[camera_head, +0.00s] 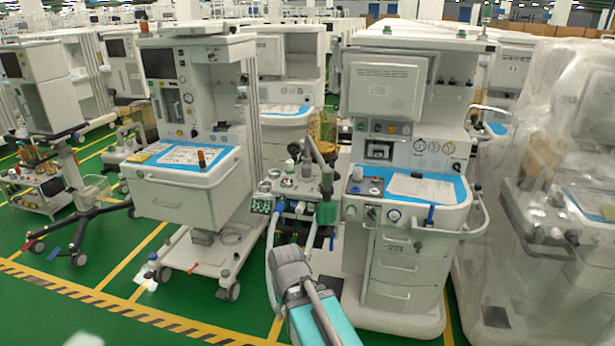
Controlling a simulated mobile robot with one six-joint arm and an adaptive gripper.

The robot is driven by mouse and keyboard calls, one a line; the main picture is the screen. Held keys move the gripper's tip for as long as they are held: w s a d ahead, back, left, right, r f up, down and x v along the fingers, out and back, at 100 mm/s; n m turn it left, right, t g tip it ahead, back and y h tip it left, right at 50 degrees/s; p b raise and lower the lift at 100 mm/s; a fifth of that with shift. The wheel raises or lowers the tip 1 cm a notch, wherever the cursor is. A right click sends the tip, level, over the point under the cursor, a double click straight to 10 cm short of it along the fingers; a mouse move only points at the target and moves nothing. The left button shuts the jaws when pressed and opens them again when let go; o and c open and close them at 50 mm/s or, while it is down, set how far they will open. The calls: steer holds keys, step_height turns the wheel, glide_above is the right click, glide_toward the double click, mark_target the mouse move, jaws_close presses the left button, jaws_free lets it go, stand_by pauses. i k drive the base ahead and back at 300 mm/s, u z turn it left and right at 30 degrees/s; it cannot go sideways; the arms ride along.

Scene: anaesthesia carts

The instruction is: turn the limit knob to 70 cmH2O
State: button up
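The limit knob cannot be picked out for certain at this size, and its scale cannot be read. A small absorber block (299,186) with round caps and fittings stands at the left side of the central anaesthesia cart (397,265). A pale round knob (357,173) sits on that cart's left front corner. My arm, with a teal link and a grey joint, rises from the bottom centre toward the block. My gripper cannot be made out clearly among the grey hoses and fittings there, and its fingers cannot be seen.
A blue-topped cart (190,190) stands to the left. A plastic-wrapped cart (555,200) stands close on the right. Pale hoses (271,262) hang beside my arm. Green floor (190,300) with striped tape is open at the lower left.

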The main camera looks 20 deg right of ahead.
mark_target(306, 169)
steer(key=z, duration=0.25)
steer(key=i, duration=1.1)
steer(key=u, duration=0.2)
